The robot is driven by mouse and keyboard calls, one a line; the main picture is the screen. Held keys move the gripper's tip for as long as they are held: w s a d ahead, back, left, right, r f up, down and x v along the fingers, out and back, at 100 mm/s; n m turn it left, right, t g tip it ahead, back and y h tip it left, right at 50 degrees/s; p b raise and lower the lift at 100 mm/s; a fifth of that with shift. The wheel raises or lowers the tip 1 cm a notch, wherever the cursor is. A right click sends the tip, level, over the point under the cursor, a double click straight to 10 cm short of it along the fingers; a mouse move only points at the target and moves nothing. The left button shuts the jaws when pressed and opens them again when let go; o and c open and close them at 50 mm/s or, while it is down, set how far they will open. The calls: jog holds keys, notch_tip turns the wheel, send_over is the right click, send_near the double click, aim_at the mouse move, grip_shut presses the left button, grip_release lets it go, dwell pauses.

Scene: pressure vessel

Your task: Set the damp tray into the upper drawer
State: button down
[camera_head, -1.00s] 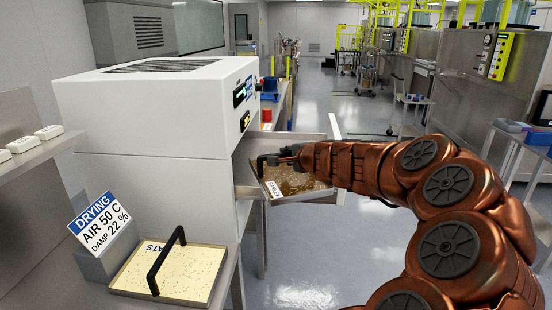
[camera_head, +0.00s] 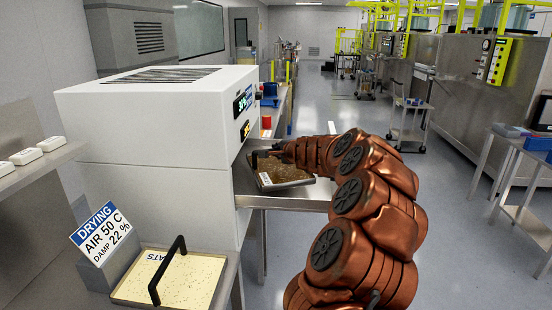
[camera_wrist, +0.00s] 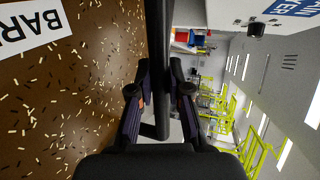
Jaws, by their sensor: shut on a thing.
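A shallow metal tray of brown grain (camera_head: 286,174) is at the opening of the white dryer, over the pulled-out metal drawer (camera_head: 300,198). In the wrist view its brown, flecked surface (camera_wrist: 75,110) fills the left side, with a label starting "BAR". My gripper (camera_head: 268,157) is shut on the tray's black handle, which also shows in the wrist view (camera_wrist: 160,45). The tray looks about level. I cannot tell whether its base touches the drawer. My arm hides the drawer's right side.
The white dryer (camera_head: 150,115) stands at left. A second tray (camera_head: 185,276) of pale grain, labelled "ATS" as far as visible, lies below at front left beside a sign reading "DRYING AIR 50 C DAMP 22 %" (camera_head: 103,238). Open floor lies to the right.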

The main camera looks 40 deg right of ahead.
aim_at(278, 168)
jog(key=shift+w+d, duration=0.35)
jog(key=shift+w, duration=0.25)
jog(key=shift+f+b, duration=0.3)
jog(key=shift+f, duration=1.5)
jog(key=c, duration=1.1)
grip_release()
jog(key=shift+s+a+r, duration=0.15)
jog(key=shift+s+r, duration=0.05)
jog(key=shift+s, duration=0.2)
jog(key=v, duration=1.1)
jog(key=shift+s+b, duration=0.1)
jog(key=shift+b, duration=0.25)
jog(key=shift+a, duration=0.15)
